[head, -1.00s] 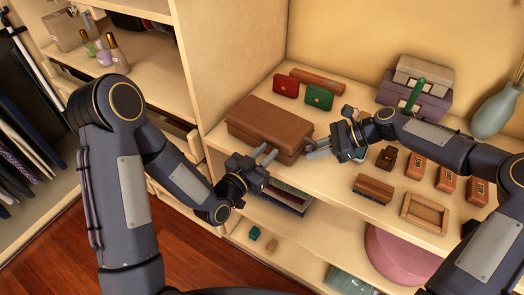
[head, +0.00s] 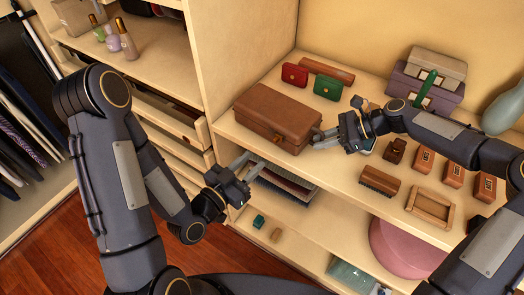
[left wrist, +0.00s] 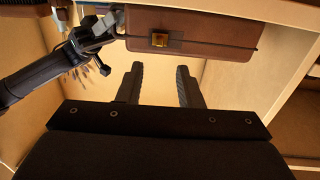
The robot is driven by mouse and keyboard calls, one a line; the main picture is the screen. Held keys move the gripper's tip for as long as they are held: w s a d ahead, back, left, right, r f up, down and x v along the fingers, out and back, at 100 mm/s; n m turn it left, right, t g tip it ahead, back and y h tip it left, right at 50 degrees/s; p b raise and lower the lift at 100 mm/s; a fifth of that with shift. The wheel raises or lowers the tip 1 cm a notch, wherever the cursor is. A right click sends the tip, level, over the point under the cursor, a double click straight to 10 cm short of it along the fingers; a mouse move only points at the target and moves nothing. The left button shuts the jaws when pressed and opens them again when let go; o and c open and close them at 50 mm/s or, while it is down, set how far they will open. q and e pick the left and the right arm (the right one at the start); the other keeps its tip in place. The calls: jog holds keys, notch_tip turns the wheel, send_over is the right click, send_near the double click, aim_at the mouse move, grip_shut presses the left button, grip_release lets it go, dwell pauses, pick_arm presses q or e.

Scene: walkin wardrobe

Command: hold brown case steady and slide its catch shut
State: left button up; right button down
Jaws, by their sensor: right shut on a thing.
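The brown case (head: 275,112) lies flat on the upper shelf, its front near the shelf edge. In the left wrist view the case (left wrist: 210,28) shows a square brass catch (left wrist: 159,40) on its front face. I cannot tell whether the catch is slid shut. My right gripper (head: 320,138) is shut on the right end of the case; it also shows at the upper left of the left wrist view (left wrist: 112,22). My left gripper (head: 250,164) is open and empty, below and in front of the case, apart from it; its fingers (left wrist: 158,78) point below the catch.
Red (head: 295,74) and green (head: 328,86) purses stand behind the case. A brush (head: 380,181), a wooden tray (head: 431,206) and several small brown blocks lie to the right.

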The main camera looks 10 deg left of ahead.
jog(key=shift+s+f, duration=0.1)
pick_arm(q)
jog(key=shift+v, duration=1.2)
pick_arm(e)
jog(key=c, duration=1.3)
grip_release()
jog(key=shift+o, duration=0.2)
